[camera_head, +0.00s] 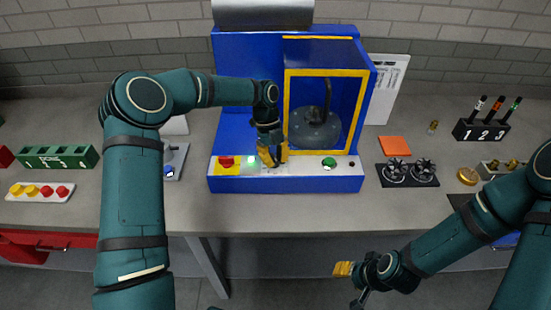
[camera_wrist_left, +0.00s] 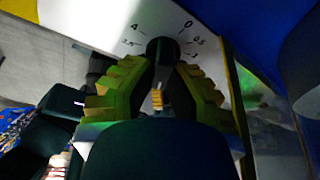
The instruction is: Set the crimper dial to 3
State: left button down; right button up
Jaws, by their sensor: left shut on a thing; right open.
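The blue crimper (camera_head: 222,130) stands at the back middle of the bench, with a yellow-framed window and a light control panel (camera_head: 305,164) along its front. My left gripper (camera_head: 268,158) reaches down to this panel. In the left wrist view, the yellow-green fingers of my left gripper (camera_wrist_left: 160,85) are shut on the black crimper dial (camera_wrist_left: 163,48). The pointer's setting cannot be told. My right gripper (camera_head: 350,283) is open and empty, low in front of the bench.
A red button (camera_head: 226,162), a lit green light (camera_head: 252,162) and a green button (camera_head: 329,163) are on the panel. A black tray with two round parts (camera_head: 408,172) and an orange square (camera_head: 394,146) lie to the right. A green rack (camera_head: 57,157) stands far left.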

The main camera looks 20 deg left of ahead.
aim_at(275, 159)
pick_arm(q)
jog(key=shift+f, duration=0.1)
dwell(0.3)
jog(key=c, duration=1)
grip_release()
jog(key=shift+r, duration=0.2)
notch_tip(275, 159, up, 10)
jog(key=shift+f, duration=0.15)
